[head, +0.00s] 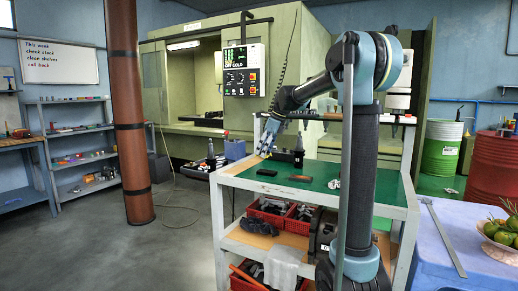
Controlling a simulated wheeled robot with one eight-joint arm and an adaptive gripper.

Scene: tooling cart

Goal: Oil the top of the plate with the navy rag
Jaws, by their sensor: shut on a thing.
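My gripper (265,151) is at the end of my arm, which reaches over the left part of the cart top. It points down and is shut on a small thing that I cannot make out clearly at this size. A tan board or plate (240,167) shows at the left end of the cart's green top (325,182), below and left of my gripper. I cannot tell whether the held thing touches it. A pale grey cloth (283,266) hangs over the lower shelf.
On the green top lie a black block (267,172), a brown-handled tool (300,179) and a small metal item (334,184). Red bins (270,217) stand on the shelf below. The floor at left is clear.

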